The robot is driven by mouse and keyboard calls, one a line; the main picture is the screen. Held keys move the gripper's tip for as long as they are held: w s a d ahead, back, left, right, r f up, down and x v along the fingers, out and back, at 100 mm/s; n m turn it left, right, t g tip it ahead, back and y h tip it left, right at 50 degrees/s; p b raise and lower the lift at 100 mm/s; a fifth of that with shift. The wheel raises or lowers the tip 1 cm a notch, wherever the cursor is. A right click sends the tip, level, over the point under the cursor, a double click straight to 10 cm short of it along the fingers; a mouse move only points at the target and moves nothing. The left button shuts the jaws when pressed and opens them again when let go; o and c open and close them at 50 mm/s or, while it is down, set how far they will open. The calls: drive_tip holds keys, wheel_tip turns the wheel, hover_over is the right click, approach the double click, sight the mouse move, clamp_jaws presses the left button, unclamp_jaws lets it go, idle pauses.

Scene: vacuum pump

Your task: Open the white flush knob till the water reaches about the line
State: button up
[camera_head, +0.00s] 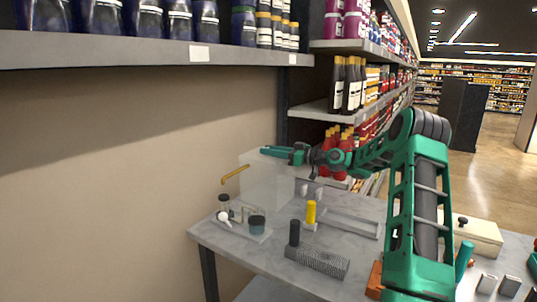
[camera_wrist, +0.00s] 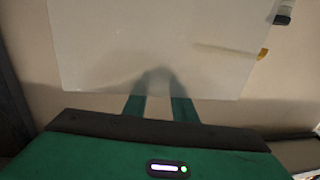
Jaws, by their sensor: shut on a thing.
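A small white knob (camera_head: 224,216) sits low on the pump set at the left of the table; it seems to be the flush knob. Small dark-capped jars stand around it, one (camera_head: 257,224) to its right. No water level or line can be made out. A clear, frosted panel or cover (camera_head: 262,182) stands behind the jars and fills much of the wrist view (camera_wrist: 150,45). My gripper (camera_head: 266,151) is at the panel's top edge, well above and right of the knob. Its green fingers (camera_wrist: 159,108) meet the panel and appear shut on it; their tips are blurred behind it.
A yellow bent handle (camera_head: 235,174) sticks out left of the panel. On the grey table (camera_head: 275,262) stand a yellow post (camera_head: 311,212), a dark ribbed block (camera_head: 322,262), a shallow tray (camera_head: 350,224) and a cream box (camera_head: 478,235). Bottle shelves (camera_head: 150,54) hang above.

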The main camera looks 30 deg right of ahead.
drive_tip(key=o, duration=1)
drive_tip(key=shift+o, duration=0.2)
drive_tip(key=shift+d, duration=0.1)
drive_tip(key=v, duration=1)
drive_tip(key=shift+s+d, duration=0.2)
